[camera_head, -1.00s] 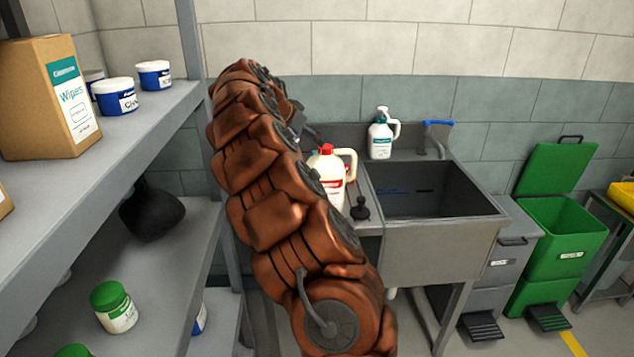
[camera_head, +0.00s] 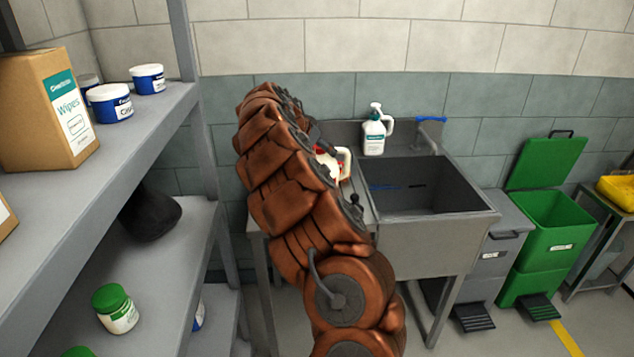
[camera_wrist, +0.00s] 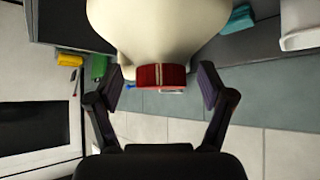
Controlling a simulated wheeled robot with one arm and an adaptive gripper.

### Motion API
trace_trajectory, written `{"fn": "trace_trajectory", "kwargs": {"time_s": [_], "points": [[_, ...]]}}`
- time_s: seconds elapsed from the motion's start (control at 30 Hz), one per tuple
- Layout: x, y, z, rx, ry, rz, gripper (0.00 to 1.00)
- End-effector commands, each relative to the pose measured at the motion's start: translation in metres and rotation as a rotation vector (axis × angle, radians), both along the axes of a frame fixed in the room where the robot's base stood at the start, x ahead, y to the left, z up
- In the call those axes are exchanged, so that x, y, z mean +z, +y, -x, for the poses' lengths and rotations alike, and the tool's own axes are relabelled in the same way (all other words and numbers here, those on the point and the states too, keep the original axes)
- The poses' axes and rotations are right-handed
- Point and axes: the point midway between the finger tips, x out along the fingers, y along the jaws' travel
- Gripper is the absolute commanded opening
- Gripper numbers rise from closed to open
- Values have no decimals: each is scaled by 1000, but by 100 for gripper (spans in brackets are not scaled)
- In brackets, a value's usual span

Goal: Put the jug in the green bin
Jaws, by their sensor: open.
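The jug (camera_head: 343,160) is cream-white with a red cap and stands on the ledge left of the sink. My arm hides most of it in the head view. In the wrist view the jug (camera_wrist: 158,32) fills the top middle, its red cap between my fingers. My gripper (camera_wrist: 160,86) is open, with one finger on each side of the cap and gaps between. In the head view the gripper is mostly hidden behind my arm. The green bin (camera_head: 552,225) stands on the floor right of the sink, its lid raised, with a black pedal in front.
A white pump bottle (camera_head: 374,134) stands behind the sink (camera_head: 428,240), near a blue-handled tap. A grey bin (camera_head: 500,256) sits between sink and green bin. A yellow tray (camera_head: 617,191) is at far right. A shelf (camera_head: 160,110) with tubs and a wipes box is at left.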

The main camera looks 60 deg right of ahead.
Motion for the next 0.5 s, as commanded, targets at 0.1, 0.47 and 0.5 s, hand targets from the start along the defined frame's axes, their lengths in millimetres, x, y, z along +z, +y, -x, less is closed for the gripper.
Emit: {"fn": "trace_trajectory", "kwargs": {"time_s": [0.1, 0.47, 0.5], "points": [[0, 0, 0, 0, 0, 0, 73], [0, 0, 0, -1, 1, -1, 36], [-1, 1, 0, -1, 1, -1, 32]]}}
